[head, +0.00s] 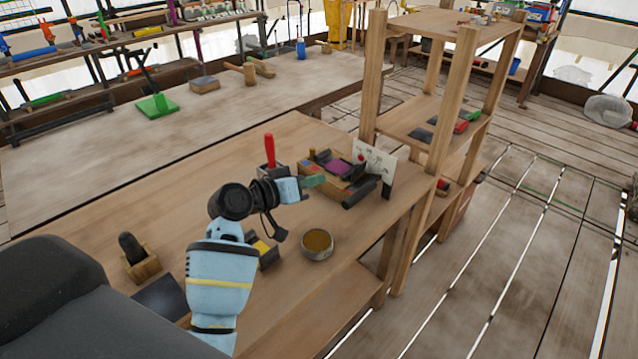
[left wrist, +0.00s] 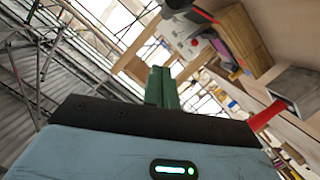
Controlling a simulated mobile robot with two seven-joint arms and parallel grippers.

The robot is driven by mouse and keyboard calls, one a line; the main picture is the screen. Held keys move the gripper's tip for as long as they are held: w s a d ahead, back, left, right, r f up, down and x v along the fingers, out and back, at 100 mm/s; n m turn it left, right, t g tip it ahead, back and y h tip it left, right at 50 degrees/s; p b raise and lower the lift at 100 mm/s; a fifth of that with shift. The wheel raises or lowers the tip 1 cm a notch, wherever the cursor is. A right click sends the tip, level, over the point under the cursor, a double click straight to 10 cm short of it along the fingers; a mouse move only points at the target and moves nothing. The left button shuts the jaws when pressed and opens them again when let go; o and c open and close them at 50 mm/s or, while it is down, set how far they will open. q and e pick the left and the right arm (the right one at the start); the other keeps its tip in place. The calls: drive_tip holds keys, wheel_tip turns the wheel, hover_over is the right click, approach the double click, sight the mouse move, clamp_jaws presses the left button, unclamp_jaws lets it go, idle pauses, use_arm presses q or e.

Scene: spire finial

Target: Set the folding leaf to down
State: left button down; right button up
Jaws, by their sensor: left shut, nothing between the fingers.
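A wooden workbench (head: 345,225) fills the middle of the head view. A plain wooden board (head: 322,312) shows below its near right edge; I cannot tell if this is the folding leaf or a fixed shelf. My left gripper (head: 316,181) is above the bench, in front of the wooden organizer, with its green fingers pointing right. In the left wrist view the fingers (left wrist: 161,88) are together and empty. My right gripper is out of view.
A wooden organizer (head: 358,192) with several small items, a red-handled tool (head: 269,150), a round tin (head: 317,244) and a small block holder (head: 141,265) stand on the bench. A tall wooden shelf (head: 455,95) rises at its right end. Plank floor (head: 500,260) is open further right.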

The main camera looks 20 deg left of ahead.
use_arm(q)
drive_tip(key=w+d+f+b, duration=0.4)
drive_tip(key=w+d+f, duration=0.1)
drive_tip(key=w, duration=0.1)
drive_tip(key=shift+d+b, duration=0.3)
drive_tip(key=shift+b, duration=0.1)
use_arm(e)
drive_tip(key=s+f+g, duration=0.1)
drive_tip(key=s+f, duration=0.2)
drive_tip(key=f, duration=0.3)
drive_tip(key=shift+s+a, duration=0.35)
use_arm(q)
drive_tip(key=shift+f, duration=0.1)
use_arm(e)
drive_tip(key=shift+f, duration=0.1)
